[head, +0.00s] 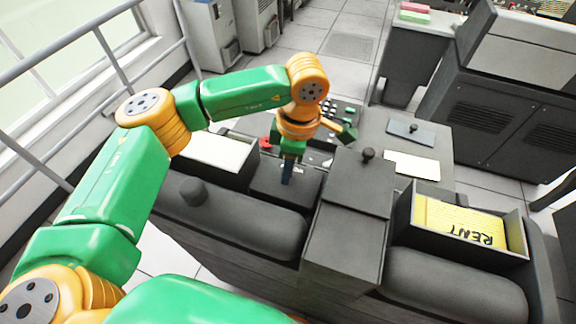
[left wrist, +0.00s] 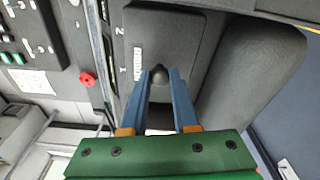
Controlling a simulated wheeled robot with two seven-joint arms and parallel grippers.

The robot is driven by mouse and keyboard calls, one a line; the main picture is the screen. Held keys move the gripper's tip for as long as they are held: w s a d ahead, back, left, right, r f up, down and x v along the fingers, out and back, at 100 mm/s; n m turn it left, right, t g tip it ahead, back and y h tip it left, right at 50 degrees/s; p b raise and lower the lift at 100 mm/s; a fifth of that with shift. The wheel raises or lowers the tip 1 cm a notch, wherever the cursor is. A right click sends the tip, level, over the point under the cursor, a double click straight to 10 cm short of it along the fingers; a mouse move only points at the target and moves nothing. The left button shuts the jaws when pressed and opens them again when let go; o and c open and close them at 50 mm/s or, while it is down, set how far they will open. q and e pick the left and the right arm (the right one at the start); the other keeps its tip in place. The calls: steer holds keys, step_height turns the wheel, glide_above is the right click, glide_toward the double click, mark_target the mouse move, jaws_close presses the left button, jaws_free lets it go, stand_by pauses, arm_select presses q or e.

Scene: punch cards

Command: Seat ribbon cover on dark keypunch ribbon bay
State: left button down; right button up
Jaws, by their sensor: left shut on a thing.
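My left gripper (head: 287,172) points down at the dark ribbon cover (head: 270,192) on the left part of the keypunch. In the left wrist view, the blue fingers of the left gripper (left wrist: 160,74) are shut on the small dark knob (left wrist: 159,72) of the cover (left wrist: 165,35). The cover looks flat and lies at the dark ribbon bay, which is hidden beneath it. I cannot tell whether the cover rests fully down or sits slightly above. My right gripper is not in view.
A white-card box (head: 216,155) stands left of the cover. A raised centre block (head: 345,215) with a knobbed plate stands close on the right. A box with yellow cards (head: 462,222) is further right.

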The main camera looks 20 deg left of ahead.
arm_select(q)
steer(key=shift+f, duration=0.1)
steer(key=shift+c, duration=1)
jaws_free()
step_height(320, 180, up, 9)
steer(key=p, duration=0.6)
stand_by(0.6)
